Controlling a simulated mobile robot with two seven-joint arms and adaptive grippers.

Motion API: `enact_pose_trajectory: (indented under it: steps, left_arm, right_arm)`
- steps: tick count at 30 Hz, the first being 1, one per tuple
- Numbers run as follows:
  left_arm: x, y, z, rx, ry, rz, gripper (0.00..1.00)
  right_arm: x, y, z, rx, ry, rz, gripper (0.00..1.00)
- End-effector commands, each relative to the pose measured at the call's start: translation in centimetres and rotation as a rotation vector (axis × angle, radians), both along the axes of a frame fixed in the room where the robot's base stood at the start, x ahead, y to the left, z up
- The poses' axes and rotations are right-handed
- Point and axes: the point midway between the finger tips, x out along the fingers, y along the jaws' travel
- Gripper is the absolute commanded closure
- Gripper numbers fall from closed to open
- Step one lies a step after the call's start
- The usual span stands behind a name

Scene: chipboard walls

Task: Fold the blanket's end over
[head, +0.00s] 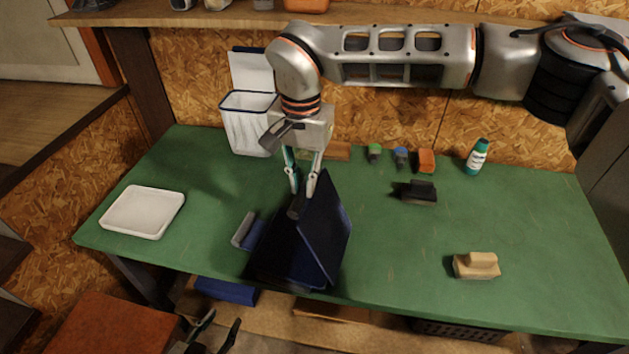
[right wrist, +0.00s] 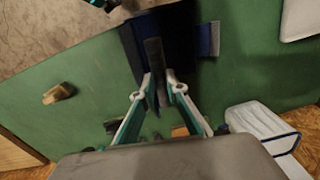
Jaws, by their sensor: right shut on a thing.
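The dark navy blanket (head: 325,232) stands up like a tent at the front middle of the green table. In the right wrist view, the blanket (right wrist: 178,35) hangs between and beyond the fingers. My right gripper (head: 300,192) points down from above and is shut on the blanket's raised end. The same gripper (right wrist: 158,88) shows its fingers closed on a dark strip of cloth. A blue piece with a grey edge (head: 245,232) lies just left of the tent; I cannot tell if it joins the blanket. My left gripper (head: 222,320) is open and empty, low in front of the table.
A white tray (head: 143,212) lies at the table's left. A white lidded bin (head: 248,125) stands at the back.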

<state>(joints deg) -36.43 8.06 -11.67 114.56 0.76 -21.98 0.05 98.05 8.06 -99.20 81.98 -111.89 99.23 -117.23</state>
Motion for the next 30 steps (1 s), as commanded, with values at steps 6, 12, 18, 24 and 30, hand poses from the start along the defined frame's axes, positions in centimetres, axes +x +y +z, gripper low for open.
enact_pose_trajectory:
  steps: [6,12,18,24,30]
  left_arm:
    - [0.0,0.0,-0.1,0.0,0.0,0.0,0.63]
    - [0.0,0.0,-0.1,0.0,0.0,0.0,0.63]
    - [0.0,0.0,-0.1,0.0,0.0,0.0,0.63]
    - [0.0,0.0,0.0,0.0,0.0,0.0,0.63]
    - [0.0,0.0,0.0,0.0,0.0,0.0,0.63]
  right_arm:
    - [-0.5,-0.4,-1.1,-0.016,0.021,-0.002,0.99]
    - [-0.3,0.4,-1.6,-0.016,0.022,-0.002,0.99]
    - [0.5,2.4,-2.7,-0.017,0.021,-0.004,1.0]
    - [1.0,3.1,-2.8,-0.012,0.014,-0.003,1.0]
    - [1.1,3.1,-2.7,-0.01,0.011,-0.003,0.88]
